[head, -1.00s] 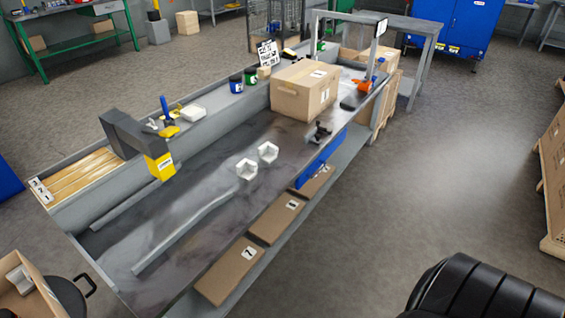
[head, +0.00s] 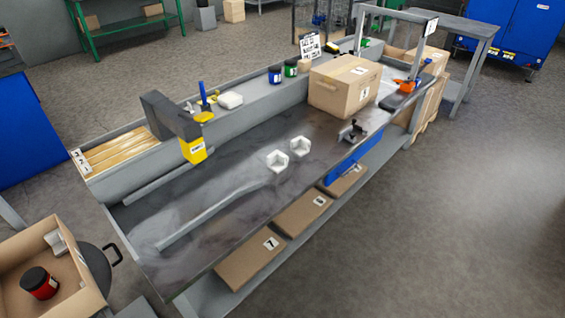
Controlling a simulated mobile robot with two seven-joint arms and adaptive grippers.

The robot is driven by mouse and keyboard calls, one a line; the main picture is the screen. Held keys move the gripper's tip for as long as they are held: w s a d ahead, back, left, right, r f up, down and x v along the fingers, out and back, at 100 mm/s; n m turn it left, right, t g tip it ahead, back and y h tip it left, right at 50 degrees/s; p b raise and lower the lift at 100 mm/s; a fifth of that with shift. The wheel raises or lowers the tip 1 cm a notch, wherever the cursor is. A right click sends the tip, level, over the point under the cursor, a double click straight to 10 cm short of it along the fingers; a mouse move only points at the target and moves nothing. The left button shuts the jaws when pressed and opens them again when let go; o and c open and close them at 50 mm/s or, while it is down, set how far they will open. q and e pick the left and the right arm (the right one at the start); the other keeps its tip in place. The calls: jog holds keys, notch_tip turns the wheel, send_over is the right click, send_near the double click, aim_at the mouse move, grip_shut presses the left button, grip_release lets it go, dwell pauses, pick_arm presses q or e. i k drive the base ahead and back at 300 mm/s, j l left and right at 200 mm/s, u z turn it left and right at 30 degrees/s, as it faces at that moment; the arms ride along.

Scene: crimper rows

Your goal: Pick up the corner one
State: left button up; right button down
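Two white corner pieces lie close together on the dark bench top (head: 225,190). The nearer corner piece (head: 277,161) is to the left, and the other corner piece (head: 300,146) is just behind it to the right. A long grey angled strip (head: 212,214) lies on the bench to the left of them. A whitish piece (head: 56,243) that may be another corner sits in the open cardboard box (head: 85,272) at the lower left, with a red and black jar (head: 39,283). Neither of my grippers is in view.
A closed carton (head: 344,88) stands on the bench behind the corners. A black clamp-like tool (head: 352,131) lies to their right. Flat cartons (head: 303,212) lie on the lower shelf. Floor is free at the right.

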aim_at(277, 161)
jog(key=u, duration=1.9)
jog(key=l+z, duration=0.15)
jog(key=l, duration=0.55)
